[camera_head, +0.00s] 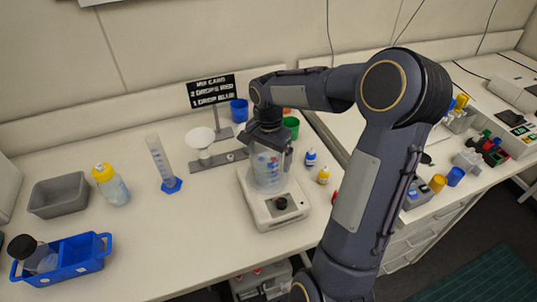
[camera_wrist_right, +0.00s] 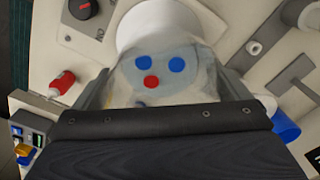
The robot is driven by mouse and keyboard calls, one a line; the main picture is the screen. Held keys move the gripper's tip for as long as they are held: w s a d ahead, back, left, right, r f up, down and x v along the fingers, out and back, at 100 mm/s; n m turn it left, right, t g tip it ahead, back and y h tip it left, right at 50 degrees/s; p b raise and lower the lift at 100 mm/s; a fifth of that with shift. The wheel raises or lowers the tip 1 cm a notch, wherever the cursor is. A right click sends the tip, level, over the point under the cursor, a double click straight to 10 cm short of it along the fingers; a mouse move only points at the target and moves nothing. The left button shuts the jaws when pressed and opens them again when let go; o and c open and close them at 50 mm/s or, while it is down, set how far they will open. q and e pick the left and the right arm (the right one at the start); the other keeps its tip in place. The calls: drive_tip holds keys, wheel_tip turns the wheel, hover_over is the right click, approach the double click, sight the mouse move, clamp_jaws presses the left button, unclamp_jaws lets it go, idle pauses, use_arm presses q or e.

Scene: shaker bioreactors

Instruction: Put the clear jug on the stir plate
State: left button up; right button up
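The clear jug (camera_head: 267,172) stands upright at the white top of the stir plate (camera_head: 270,213), with blue and red dots showing in it. I cannot tell whether its base touches the plate. My right gripper (camera_head: 268,143) comes down over the jug from above and hides its top. In the right wrist view the jug (camera_wrist_right: 160,75) sits between the dark fingers of the gripper (camera_wrist_right: 160,90), which appear shut on its sides. The stir plate (camera_wrist_right: 95,40) shows behind it. My left gripper is out of view.
A graduated cylinder (camera_head: 161,163), yellow-capped bottle (camera_head: 110,184), grey bin (camera_head: 58,195) and blue caddy (camera_head: 70,258) stand to the left. A white funnel (camera_head: 200,138) on a stand and a sign (camera_head: 212,91) are behind. Small dropper bottles (camera_head: 323,175) stand right of the plate.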

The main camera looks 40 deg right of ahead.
wheel_tip(320, 180, up, 11)
drive_tip(key=s+a+f+n+t+y, duration=0.2)
drive_tip(key=s+a+n, duration=0.4)
drive_tip(key=s, duration=0.3)
drive_tip(key=s+a+f+n+t+y, duration=0.1)
drive_tip(key=s+a+f+n+t, duration=0.2)
drive_tip(key=s+a+n, duration=0.3)
drive_tip(key=s+a, duration=0.3)
drive_tip(key=s, duration=0.1)
drive_tip(key=shift+a+n+t+y, duration=0.2)
drive_tip(key=shift+n+t+y, duration=0.1)
drive_tip(key=shift+n+y, duration=0.1)
